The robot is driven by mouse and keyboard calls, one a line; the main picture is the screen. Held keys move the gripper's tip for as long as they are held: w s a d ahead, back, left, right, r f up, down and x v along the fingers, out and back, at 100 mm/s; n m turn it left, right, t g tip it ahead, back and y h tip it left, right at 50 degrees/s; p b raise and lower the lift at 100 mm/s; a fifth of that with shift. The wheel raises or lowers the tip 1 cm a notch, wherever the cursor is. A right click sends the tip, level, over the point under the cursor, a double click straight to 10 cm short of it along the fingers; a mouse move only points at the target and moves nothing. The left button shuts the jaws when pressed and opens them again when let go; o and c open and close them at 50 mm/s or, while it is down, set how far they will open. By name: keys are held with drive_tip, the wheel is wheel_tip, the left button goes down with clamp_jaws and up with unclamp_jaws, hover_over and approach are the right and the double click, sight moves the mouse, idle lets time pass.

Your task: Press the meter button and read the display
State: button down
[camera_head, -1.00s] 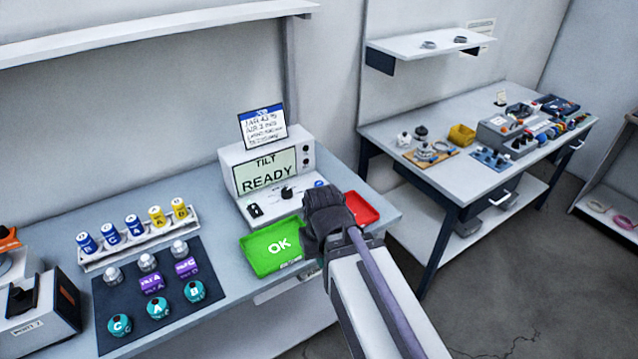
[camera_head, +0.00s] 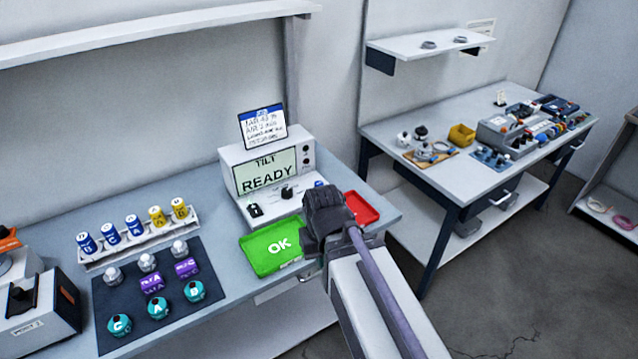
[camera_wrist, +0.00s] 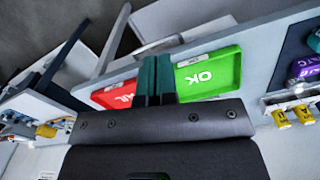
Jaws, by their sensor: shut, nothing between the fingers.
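The meter (camera_head: 232,181) is a white box at the back of the near bench. Its pale green display (camera_head: 265,171) reads "TILT" and "READY". A dark knob (camera_head: 287,192) and a black switch (camera_head: 255,210) sit on its front panel. A small blue spot (camera_head: 320,183), possibly the button, shows at the panel's right end, beside my gripper. My gripper (camera_head: 325,205) is over the meter's front right corner; its body hides its fingertips in the head view. In the wrist view its dark green fingers (camera_wrist: 155,75) are together and empty, between the red and green trays.
A green OK tray (camera_head: 262,262) and a red tray (camera_head: 366,213) flank my gripper. A note card (camera_head: 262,127) stands above the meter. Left are a dark mat (camera_head: 130,335) with several parts and a vial rack (camera_head: 130,258). A second bench (camera_head: 390,135) stands right.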

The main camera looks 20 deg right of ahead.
drive_tip(key=m+t+y+b, duration=0.3)
drive_tip(key=m+t+b, duration=0.2)
drive_tip(key=t, duration=0.4)
hover_over(321, 183)
drive_tip(key=shift+w+r, duration=0.1)
drive_tip(key=shift+r, duration=0.25)
drive_tip(key=shift+f, duration=0.15)
wheel_tip(321, 183, down, 9)
drive_tip(key=b, duration=0.8)
drive_tip(key=shift+r, duration=0.2)
